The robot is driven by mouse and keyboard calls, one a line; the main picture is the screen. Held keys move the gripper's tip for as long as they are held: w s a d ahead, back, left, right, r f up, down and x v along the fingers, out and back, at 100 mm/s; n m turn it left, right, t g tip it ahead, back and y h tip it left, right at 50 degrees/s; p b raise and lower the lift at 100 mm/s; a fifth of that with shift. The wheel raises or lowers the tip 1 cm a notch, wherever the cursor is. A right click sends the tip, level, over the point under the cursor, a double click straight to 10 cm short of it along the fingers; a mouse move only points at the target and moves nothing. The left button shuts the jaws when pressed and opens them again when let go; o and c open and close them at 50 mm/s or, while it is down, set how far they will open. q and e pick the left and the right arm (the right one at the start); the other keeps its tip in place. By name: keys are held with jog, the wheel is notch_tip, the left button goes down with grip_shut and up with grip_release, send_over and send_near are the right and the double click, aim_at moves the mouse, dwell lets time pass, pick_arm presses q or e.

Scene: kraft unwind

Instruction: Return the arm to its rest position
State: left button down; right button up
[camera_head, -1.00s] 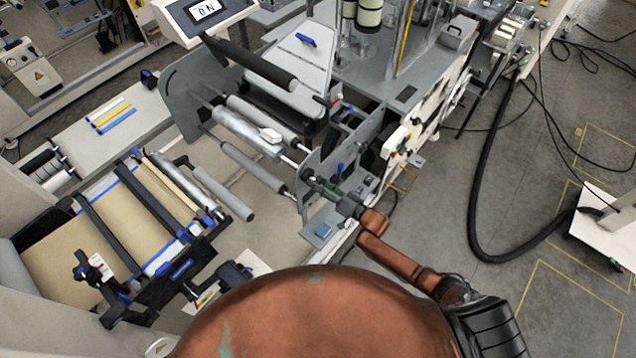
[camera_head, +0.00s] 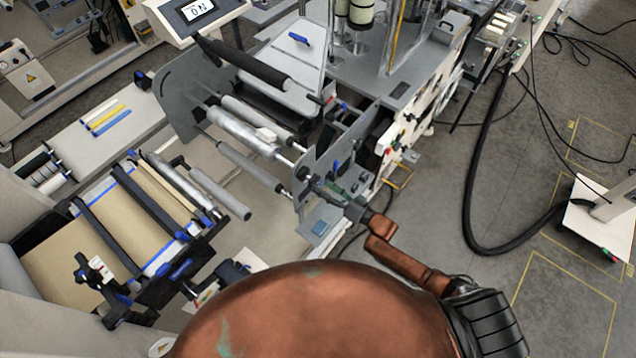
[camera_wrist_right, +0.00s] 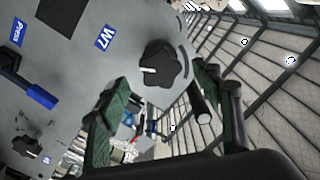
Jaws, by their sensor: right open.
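My right arm (camera_head: 405,262) reaches from the lower right toward the unwind machine. My right gripper (camera_head: 325,187) is beside the machine's grey side plate (camera_head: 318,165); at this size I cannot tell whether it touches. In the right wrist view the green fingers of the right gripper (camera_wrist_right: 160,110) are apart, with nothing seen held between them. A black star knob (camera_wrist_right: 165,65) on a grey panel (camera_wrist_right: 70,50) marked W7 shows beyond the fingers. My left gripper is not in view.
Grey rollers (camera_head: 240,130) lie left of the gripper. A framed tray with brown kraft web (camera_head: 70,265) is at the lower left. A display box (camera_head: 195,12) stands at the top. A black hose (camera_head: 468,190) curves across the floor on the right, where there is open room.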

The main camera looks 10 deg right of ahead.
jog(key=shift+v, duration=0.95)
jog(key=s+d+f+g+h+b, duration=0.1)
jog(key=s+d+f+h+b, duration=0.15)
jog(key=f, duration=0.75)
jog(key=s+d+f+g+h+b, duration=0.1)
jog(key=s+d+f+h+b, duration=0.2)
jog(key=f, duration=0.7)
jog(key=s+d+f+g+h+b, duration=0.1)
jog(key=s+d+f+b, duration=0.3)
jog(key=f, duration=0.6)
jog(key=s+d+f+g+h+b, duration=0.25)
jog(key=s+f, duration=0.35)
jog(key=f, duration=0.3)
jog(key=s+d+f+g+h+b, duration=0.1)
jog(key=s+d+f, duration=0.3)
jog(key=s+f, duration=0.4)
jog(key=s+f+g+b, duration=0.2)
jog(key=s+f, duration=0.4)
jog(key=s, duration=0.4)
jog(key=s+f+n+g+b, duration=0.1)
jog(key=s+f+g+b, duration=0.1)
jog(key=s+f, duration=0.4)
jog(key=s+f+g+h+b, duration=0.1)
jog(key=s+f, duration=0.5)
jog(key=s, duration=0.7)
jog(key=shift+s+a+f+g+b, duration=0.3)
jog(key=shift+s+a+g+b, duration=0.1)
jog(key=shift+g+b, duration=0.5)
